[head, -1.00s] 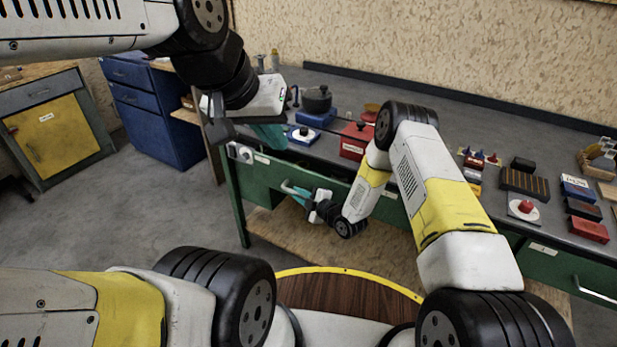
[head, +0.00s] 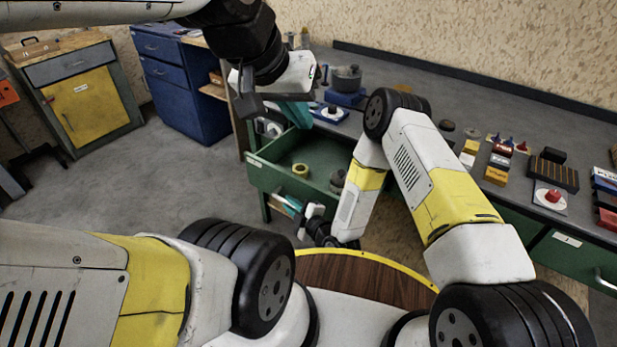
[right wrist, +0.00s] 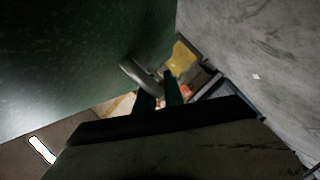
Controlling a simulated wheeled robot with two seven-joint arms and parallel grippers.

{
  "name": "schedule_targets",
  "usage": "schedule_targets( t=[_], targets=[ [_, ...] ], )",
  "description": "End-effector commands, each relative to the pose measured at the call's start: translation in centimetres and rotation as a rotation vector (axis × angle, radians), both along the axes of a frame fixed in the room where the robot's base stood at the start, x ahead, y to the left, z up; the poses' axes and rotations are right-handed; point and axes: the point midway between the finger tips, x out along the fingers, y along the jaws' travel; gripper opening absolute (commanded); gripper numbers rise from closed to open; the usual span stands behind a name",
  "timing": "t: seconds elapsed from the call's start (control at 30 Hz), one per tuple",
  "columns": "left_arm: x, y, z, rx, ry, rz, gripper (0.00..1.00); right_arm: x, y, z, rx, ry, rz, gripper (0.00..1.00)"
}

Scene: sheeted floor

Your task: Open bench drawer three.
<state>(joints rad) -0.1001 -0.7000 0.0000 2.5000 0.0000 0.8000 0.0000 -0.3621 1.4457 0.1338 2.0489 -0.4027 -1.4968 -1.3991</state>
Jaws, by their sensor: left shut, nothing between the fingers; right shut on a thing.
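The bench drawer (head: 262,176) is a green drawer at the left end of the bench. It stands pulled out, and its inside shows a yellow tape roll (head: 301,170) and a dark round item (head: 338,178). My right gripper (head: 290,203) is at the drawer's front, shut on its handle. In the right wrist view the metal handle (right wrist: 138,76) shows at my right fingertips (right wrist: 160,95), beside the green drawer front (right wrist: 80,60). My left gripper (head: 292,112) is shut and empty, above the back of the drawer near the bench edge. My right arm hides part of the drawer.
The grey bench top (head: 440,105) holds a pot (head: 346,78), a red button (head: 553,195) on a white base and several small boxes. A blue cabinet (head: 178,90) and a yellow-doored cabinet (head: 88,105) stand at the left. The floor between is clear.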

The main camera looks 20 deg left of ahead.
Motion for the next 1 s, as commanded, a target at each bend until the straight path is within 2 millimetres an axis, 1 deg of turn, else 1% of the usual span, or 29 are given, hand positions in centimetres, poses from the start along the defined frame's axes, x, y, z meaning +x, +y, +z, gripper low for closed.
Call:
schedule_targets(
  t=[0.1, 0.4, 0.43, 0.53, 0.87, 1.0],
  targets=[
    [0.0, 0.0, 0.0, 0.0, 0.0, 0.0, 0.0, -0.3, 0.0, -0.1, -0.003, 0.003, -0.001, 0.0],
    [0.0, 0.0, 0.0, 0.0, 0.0, 0.0, 0.0, -0.3, 0.0, -0.1, -0.003, 0.003, -0.001, 0.0],
    [0.0, 0.0, 0.0, 0.0, 0.0, 0.0, 0.0, -0.3, 0.0, -0.1, -0.003, 0.003, -0.001, 0.15],
    [0.0, 0.0, 0.0, 0.0, 0.0, 0.0, 0.0, -0.3, 0.0, -0.1, -0.002, 0.002, -0.001, 0.34],
    [0.0, 0.0, 0.0, 0.0, 0.0, 0.0, 0.0, -0.4, 0.0, 0.0, 0.0, 0.002, -0.001, 0.34],
    [0.0, 0.0, 0.0, 0.0, 0.0, 0.0, 0.0, -1.2, -1.0, 0.2, -0.001, 0.004, 0.0, 0.34]
  ],
)
